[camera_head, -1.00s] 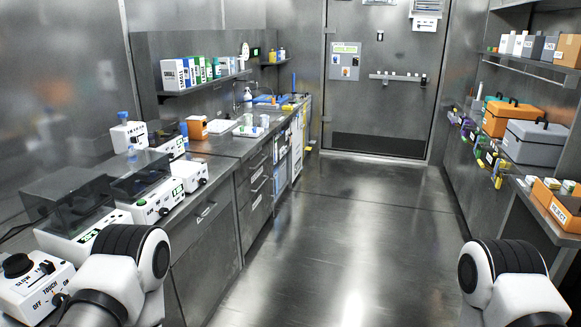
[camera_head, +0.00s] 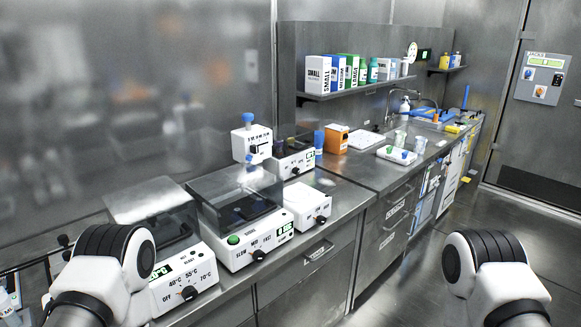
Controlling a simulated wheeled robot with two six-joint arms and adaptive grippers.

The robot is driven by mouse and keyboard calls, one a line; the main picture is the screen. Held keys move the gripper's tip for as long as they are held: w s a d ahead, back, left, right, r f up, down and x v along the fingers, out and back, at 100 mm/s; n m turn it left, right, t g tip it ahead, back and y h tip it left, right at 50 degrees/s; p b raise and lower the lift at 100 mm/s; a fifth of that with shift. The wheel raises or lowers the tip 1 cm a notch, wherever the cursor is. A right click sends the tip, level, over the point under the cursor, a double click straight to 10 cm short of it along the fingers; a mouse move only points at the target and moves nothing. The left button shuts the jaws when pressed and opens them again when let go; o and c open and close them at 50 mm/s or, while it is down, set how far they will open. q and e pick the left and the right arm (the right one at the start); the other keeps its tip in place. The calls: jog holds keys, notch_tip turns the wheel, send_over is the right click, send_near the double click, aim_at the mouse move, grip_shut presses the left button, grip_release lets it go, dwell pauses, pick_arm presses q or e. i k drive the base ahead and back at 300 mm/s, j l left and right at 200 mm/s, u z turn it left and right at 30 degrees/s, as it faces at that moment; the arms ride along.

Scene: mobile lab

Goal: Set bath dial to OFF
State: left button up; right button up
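The water bath (camera_head: 185,268) is a white unit with a grey translucent lid (camera_head: 155,212), at the left of the bench. Its front panel carries a green display and the marks OFF, 40°C, 55°C and 70°C. The bath dial (camera_head: 189,293) is a small black knob low on that panel; its pointer is too small to read. OFF is printed at its left. White and black links of my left arm stand at the lower left, in front of part of the bath. Links of my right arm stand at the lower right. Neither gripper shows.
Beside the bath stands a lidded shaker (camera_head: 245,251) marked SLOW, MED and FAST, then a smaller white device (camera_head: 307,204). A shelf (camera_head: 360,90) holds boxes above the bench. Free floor (camera_head: 420,290) lies in front of the bench, towards the right.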

aim_at(296, 171)
jog(key=z, duration=1.1)
jog(key=i+z, duration=0.3)
jog(key=i, duration=2.1)
jog(key=i+l+u, duration=0.1)
jog(key=i+u, duration=0.35)
jog(key=i+l+u, duration=0.3)
jog(key=i+u, duration=0.15)
jog(key=i+l+u, duration=0.85)
jog(key=l, duration=0.25)
